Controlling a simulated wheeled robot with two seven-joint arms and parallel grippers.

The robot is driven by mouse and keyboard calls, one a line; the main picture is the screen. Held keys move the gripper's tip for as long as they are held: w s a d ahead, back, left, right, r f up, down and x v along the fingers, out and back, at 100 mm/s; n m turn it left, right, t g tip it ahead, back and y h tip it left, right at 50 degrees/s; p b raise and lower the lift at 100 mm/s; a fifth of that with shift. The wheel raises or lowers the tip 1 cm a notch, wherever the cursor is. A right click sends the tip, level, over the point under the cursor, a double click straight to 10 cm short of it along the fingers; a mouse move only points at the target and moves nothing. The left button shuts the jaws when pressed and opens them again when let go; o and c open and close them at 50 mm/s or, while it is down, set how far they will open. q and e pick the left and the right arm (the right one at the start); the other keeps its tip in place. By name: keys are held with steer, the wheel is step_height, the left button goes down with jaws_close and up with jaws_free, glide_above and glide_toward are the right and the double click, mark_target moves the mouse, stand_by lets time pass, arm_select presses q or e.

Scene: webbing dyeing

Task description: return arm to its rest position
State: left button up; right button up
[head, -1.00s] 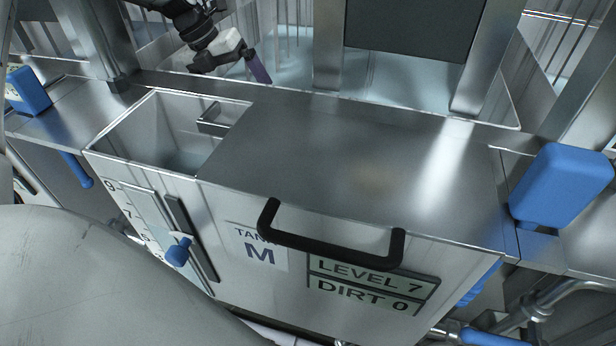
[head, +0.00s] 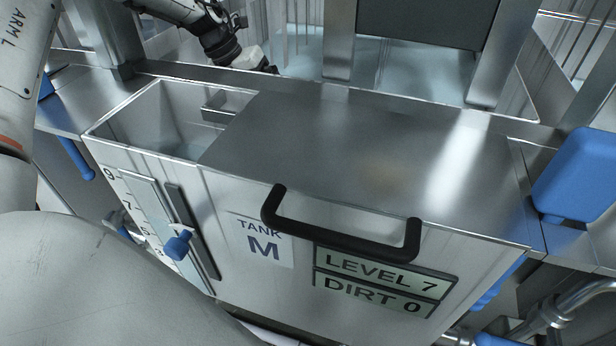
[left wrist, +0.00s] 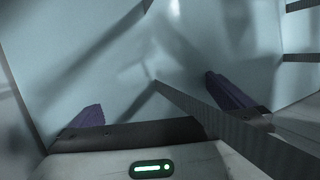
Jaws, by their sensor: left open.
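My left gripper (head: 254,62) is at the top of the head view, behind the back rail of tank M (head: 150,170). Its fingers are hidden there. In the left wrist view my left gripper (left wrist: 158,108) has its two purple fingers wide apart, over a pale blue surface. A dark ribbed strip crosses in front of the right finger; I cannot tell what it is. My left arm (head: 22,62), marked ARM L, comes in at the left edge. My right gripper is not in view.
Tank M has a metal lid (head: 330,150) over its right part and an open left part. A black handle (head: 340,238) sticks out in front. A blue block (head: 578,180) stands at the right. Metal posts (head: 340,40) rise behind the tank.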

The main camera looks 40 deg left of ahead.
arm_select(q)
steer(key=p+v, duration=0.2)
steer(key=v, duration=0.4)
steer(key=shift+r+p, duration=0.35)
steer(key=shift+p, duration=0.05)
steer(key=shift+s+a, duration=0.1)
steer(key=shift+s, duration=0.05)
